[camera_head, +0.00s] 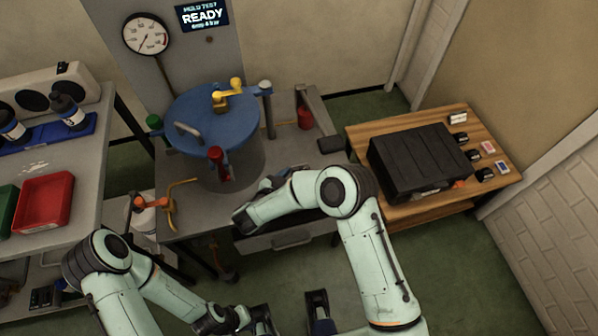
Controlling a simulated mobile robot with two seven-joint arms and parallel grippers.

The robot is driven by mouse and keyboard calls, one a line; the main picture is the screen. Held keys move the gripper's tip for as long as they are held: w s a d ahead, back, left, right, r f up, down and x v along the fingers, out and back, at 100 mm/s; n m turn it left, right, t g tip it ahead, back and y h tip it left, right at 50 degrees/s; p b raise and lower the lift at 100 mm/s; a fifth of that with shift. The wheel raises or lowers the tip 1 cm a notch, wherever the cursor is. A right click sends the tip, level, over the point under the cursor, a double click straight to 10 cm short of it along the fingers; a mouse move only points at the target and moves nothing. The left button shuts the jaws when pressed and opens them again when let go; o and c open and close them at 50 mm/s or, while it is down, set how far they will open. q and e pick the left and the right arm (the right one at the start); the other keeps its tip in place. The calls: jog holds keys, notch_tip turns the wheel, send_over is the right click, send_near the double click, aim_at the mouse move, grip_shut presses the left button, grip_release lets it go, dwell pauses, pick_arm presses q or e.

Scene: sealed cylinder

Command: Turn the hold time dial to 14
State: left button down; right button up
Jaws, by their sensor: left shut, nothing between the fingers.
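I cannot make out a hold time dial or the number 14 in the head view. A dark screen (202,14) at the top reads "HOLD TEST" and "READY", with a smaller line below that is hard to read. A round white pressure gauge (146,34) with a needle is on the grey panel left of it. My left arm comes in at the lower left, and my left gripper (262,319) is at the bottom edge, shut and empty, well in front of the bench. My right arm bends across the bench front; its gripper cannot be clearly made out.
A blue-lidded cylinder (214,114) with yellow and red handles stands on the grey bench (290,150). A black case (415,160) lies on the wooden table (490,150) at right. A red tray (44,202) is on the left table. Green floor is free at lower right.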

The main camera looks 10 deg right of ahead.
jog(key=v, duration=0.8)
jog(key=shift+s+a+r, duration=0.25)
